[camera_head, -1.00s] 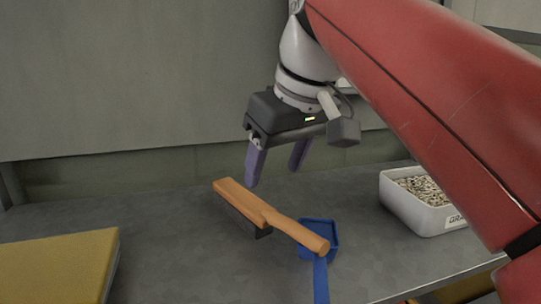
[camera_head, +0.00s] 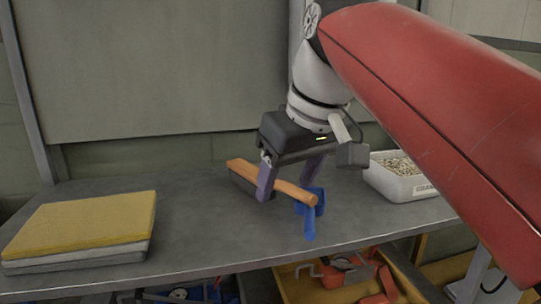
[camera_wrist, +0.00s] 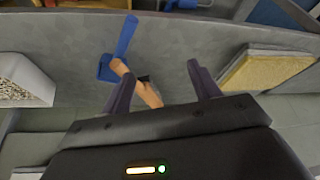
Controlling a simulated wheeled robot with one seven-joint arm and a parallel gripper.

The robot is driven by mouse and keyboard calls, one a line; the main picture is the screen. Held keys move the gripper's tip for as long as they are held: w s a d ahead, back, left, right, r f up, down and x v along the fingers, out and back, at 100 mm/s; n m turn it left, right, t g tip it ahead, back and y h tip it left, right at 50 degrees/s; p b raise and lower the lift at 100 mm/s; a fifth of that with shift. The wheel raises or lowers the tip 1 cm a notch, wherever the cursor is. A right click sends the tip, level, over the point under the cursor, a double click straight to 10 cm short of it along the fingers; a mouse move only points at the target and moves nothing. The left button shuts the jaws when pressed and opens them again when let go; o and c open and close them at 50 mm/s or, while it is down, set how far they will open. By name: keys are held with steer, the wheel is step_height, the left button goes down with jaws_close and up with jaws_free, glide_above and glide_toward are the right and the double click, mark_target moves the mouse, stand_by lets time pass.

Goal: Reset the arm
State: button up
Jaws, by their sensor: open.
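My gripper (camera_head: 288,180) is open, its two purple fingers spread above the grey workbench (camera_head: 190,215). In the head view it overlaps a brush (camera_head: 243,168) with an orange wooden handle and dark bristles lying on the bench. In the wrist view the brush handle (camera_wrist: 150,95) shows between and beyond the fingertips (camera_wrist: 160,80), and part of it is hidden by my gripper. A blue dustpan (camera_head: 309,210) lies beside the handle end; it also shows in the wrist view (camera_wrist: 105,68). I cannot tell whether the fingers touch the brush.
A white bin of pellets (camera_head: 400,183) stands at the right of the bench. A stack of yellow and grey cloths or pads (camera_head: 85,222) lies at the left. Below the bench edge are an orange tray (camera_head: 310,290) and tools (camera_head: 345,270). A grey panel (camera_head: 150,75) stands behind.

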steer(key=s+d+f+m+h, duration=0.1)
steer(key=s+d+f+m, duration=0.1)
steer(key=f, duration=0.6)
steer(key=s+d+f+m+t, duration=0.1)
steer(key=s+d+f, duration=0.3)
steer(key=f, duration=0.5)
steer(key=s+d+f+m+h, duration=0.1)
steer(key=s+d+f+m, duration=0.2)
steer(key=d+f, duration=0.3)
step_height(320, 180, down, 3)
steer(key=shift+s+d+r+m+t+h, duration=0.1)
steer(key=shift+s+d+m+t+h, duration=0.2)
steer(key=shift+d+m+t, duration=0.1)
steer(key=shift+o, duration=0.4)
